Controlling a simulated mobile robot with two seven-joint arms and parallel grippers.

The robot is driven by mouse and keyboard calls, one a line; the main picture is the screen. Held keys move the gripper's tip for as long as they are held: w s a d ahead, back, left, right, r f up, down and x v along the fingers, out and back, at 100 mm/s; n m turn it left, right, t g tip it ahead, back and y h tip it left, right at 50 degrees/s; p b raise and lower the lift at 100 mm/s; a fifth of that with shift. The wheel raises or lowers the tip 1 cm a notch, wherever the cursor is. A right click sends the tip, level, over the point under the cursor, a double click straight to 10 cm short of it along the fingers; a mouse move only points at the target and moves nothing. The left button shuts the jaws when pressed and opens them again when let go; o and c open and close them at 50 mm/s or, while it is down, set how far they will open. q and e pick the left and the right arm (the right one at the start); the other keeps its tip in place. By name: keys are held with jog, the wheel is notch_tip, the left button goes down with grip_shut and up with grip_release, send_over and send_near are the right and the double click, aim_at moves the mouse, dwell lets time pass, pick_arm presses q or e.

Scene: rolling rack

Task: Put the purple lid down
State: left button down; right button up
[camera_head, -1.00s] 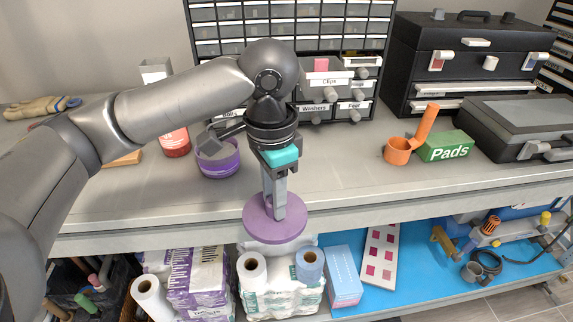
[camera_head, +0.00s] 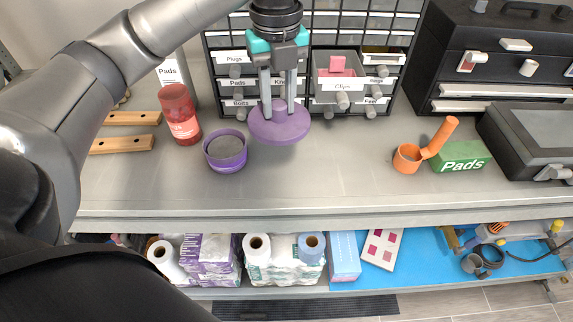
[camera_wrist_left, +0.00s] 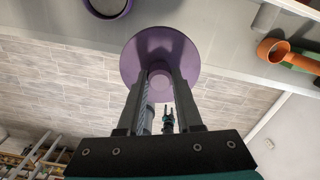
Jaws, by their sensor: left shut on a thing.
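My left gripper (camera_head: 279,104) is shut on the purple lid (camera_head: 279,127), a flat round disc held roughly level, with the fingers coming down onto it from above. The lid also shows between the fingers (camera_wrist_left: 160,78) in the left wrist view (camera_wrist_left: 160,42). In the head view the lid is in front of the drawer cabinet, to the right of an open purple tub (camera_head: 225,152) with grey contents, and apart from it. It appears to be above the worktop, but its height is hard to tell.
A red bottle (camera_head: 180,115) stands left of the tub. An orange scoop (camera_head: 408,157) and a green Pads box (camera_head: 461,157) lie to the right. The drawer cabinet (camera_head: 220,88) stands behind. The worktop (camera_head: 310,180) is bare between tub and scoop.

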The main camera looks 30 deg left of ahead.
pick_arm(q)
jog(key=shift+w+a+r+m, duration=0.25)
jog(key=shift+w+r+m, duration=0.2)
jog(key=shift+m, duration=0.25)
jog(key=shift+f, duration=0.25)
notch_tip(320, 180, down, 20)
jog(key=shift+r+b, duration=0.25)
jog(key=shift+b, duration=0.25)
pick_arm(e)
jog(key=shift+w+f, duration=0.25)
jog(key=shift+f, duration=0.1)
pick_arm(q)
jog(key=c, duration=0.6)
grip_release()
jog(key=shift+f, duration=0.1)
notch_tip(320, 180, up, 12)
jog(key=shift+r+p, duration=0.2)
jog(key=shift+p, duration=0.1)
pick_arm(e)
jog(key=shift+r, duration=0.3)
